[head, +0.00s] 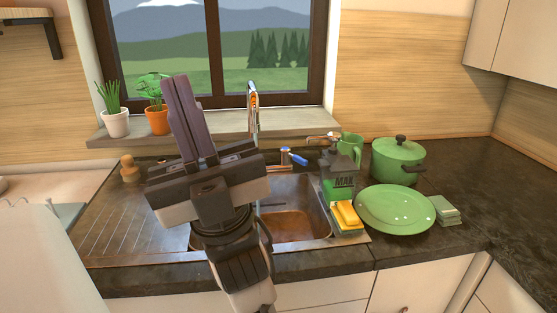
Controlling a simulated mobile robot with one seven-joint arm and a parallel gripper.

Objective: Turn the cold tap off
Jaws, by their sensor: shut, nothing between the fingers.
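The sink (318,222) is set in the dark counter under the window. Its chrome spout (252,108) rises behind the basin, its lower part partly behind my gripper. The cold tap (294,156), a handle with a blue lever, sits at the back rim right of the spout. The lever points right and slightly toward the front. My gripper (176,84) is shut and empty, its fingers pointing up, in front of the sink's left part and left of the spout. It is apart from the cold tap in the picture. Any other tap handle is hidden. I cannot tell whether water runs.
A dark-topped green soap bottle (340,185), a yellow sponge (346,214), a green mug (351,146), a green plate (396,208) and a green pot (397,160) stand right of the sink. Potted plants (157,120) line the sill.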

